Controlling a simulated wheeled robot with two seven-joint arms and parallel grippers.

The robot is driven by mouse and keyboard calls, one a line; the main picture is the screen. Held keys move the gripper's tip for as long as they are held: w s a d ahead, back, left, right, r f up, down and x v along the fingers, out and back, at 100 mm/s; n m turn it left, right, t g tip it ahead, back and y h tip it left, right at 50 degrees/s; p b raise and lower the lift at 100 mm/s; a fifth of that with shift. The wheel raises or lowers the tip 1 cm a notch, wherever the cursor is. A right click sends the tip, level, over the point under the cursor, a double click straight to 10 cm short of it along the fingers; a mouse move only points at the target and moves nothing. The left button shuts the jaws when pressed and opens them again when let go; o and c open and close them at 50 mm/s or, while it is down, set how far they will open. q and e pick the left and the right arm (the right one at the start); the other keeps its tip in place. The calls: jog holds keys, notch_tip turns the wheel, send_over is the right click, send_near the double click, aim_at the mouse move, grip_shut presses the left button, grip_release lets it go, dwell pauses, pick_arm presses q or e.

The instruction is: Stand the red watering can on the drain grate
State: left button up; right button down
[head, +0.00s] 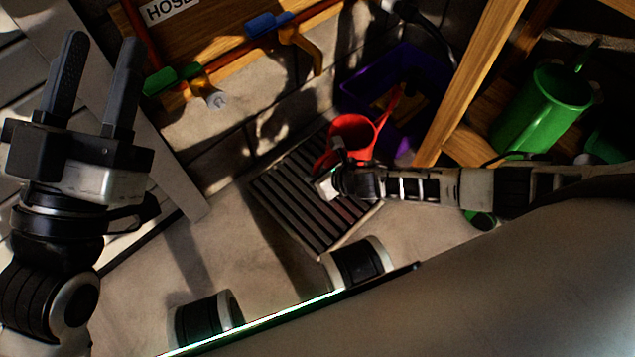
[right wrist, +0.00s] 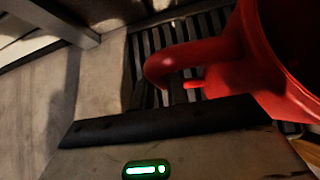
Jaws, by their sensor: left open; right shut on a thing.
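The red watering can (head: 352,131) is over the far right end of the slatted drain grate (head: 290,205) in the head view, its opening facing up and its spout pointing up to the right. My right gripper (head: 337,168) is shut on the can's handle at its near side. In the right wrist view the can (right wrist: 235,62) fills the upper right, with its curved handle (right wrist: 165,66) beyond the dark finger and grate slats (right wrist: 150,42) behind. I cannot tell whether its base touches the grate. My left gripper (head: 98,82) is open, empty and raised at the left.
A purple crate (head: 420,75) stands just behind the can. A green watering can (head: 545,108) is at the right by a wooden frame (head: 470,80). A wooden hose board (head: 215,45) with taps is at the back. The floor left of the grate is clear.

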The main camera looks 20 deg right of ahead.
notch_tip(320, 180, down, 2)
jog(key=shift+f+b, duration=0.25)
jog(key=shift+b, duration=0.35)
pick_arm(q)
jog(key=r+m+h, duration=0.1)
jog(key=s+r+m+h, duration=0.1)
jog(key=m, duration=0.1)
jog(key=r+m+h, duration=0.1)
jog(key=h, duration=0.1)
jog(key=shift+s+d+m, duration=0.15)
jog(key=shift+s+m, duration=0.15)
jog(key=shift+m, duration=0.1)
jog(key=shift+f, duration=0.1)
pick_arm(e)
jog(key=c, duration=1.4)
grip_release()
jog(key=shift+f, duration=0.15)
